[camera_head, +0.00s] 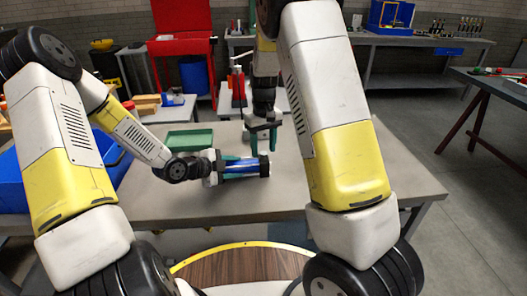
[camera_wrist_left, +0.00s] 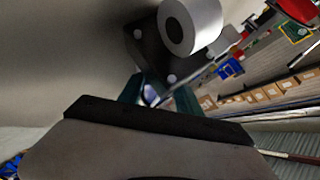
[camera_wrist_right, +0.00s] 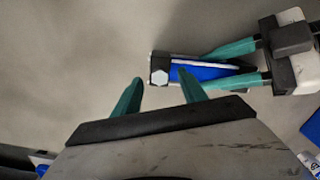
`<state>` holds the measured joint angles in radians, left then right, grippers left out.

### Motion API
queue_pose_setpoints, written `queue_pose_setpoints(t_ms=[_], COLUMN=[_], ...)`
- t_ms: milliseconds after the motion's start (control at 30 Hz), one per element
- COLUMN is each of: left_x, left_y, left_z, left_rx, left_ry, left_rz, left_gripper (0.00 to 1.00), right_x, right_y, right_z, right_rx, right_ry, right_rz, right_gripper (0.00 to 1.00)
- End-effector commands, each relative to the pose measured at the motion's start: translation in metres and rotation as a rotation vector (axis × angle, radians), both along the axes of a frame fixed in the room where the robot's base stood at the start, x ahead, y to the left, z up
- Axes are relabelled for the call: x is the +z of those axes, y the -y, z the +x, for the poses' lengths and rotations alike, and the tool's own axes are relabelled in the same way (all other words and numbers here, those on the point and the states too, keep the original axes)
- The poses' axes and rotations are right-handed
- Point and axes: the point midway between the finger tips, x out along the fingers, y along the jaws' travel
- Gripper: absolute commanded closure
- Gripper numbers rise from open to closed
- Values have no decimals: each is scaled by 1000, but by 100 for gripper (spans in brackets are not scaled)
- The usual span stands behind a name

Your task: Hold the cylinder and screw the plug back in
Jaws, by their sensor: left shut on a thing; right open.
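The cylinder (camera_head: 242,170), with a blue body and dark ends, is held roughly level above the grey table. My left gripper (camera_head: 232,164) is shut on it from the left; its teal fingers also show in the right wrist view (camera_wrist_right: 238,63). A pale hexagonal plug head (camera_wrist_right: 159,77) faces up on the cylinder's black end block. How deep it sits cannot be told. My right gripper (camera_head: 263,146) points down above that end, open and empty. In the right wrist view, its fingertips (camera_wrist_right: 160,76) appear either side of the plug head.
A green tray (camera_head: 190,139) lies on the table (camera_head: 330,185) behind my left gripper. A blue bin (camera_head: 12,182) stands at the left. The table right of the cylinder is clear. Other benches (camera_head: 400,60) and a red cabinet (camera_head: 181,35) stand farther back.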

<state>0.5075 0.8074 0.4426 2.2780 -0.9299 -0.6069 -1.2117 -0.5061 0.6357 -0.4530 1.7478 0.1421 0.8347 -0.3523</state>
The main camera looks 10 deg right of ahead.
Motion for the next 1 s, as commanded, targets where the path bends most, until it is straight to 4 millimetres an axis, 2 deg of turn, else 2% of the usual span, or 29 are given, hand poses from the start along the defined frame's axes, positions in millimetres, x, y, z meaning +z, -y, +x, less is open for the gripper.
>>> queue_pose_setpoints(t_ms=[200, 433, 600, 900, 933, 1000], left_x=[1, 1, 1, 1, 1, 1], left_y=[1, 1, 1, 1, 1, 1], left_z=[0, 0, 0, 0, 0, 0], left_rx=[-1, -1, -1, -1, -1, -1], left_ry=[2, 2, 2, 3, 3, 2], left_rz=[-2, -2, -2, -1, -1, -1], left_gripper=[100, 100, 100, 100, 54, 40], right_x=[48, 88, 101, 103, 103, 102], right_y=[0, 0, 0, 0, 0, 0], right_z=[1, 1, 1, 0, 0, 0], right_rx=[1, 0, -1, -1, -1, 0], right_ry=[6, 4, 1, 0, 0, 0], right_rz=[1, 1, -1, -1, -1, -1], right_gripper=[50, 50, 50, 50, 50, 50])
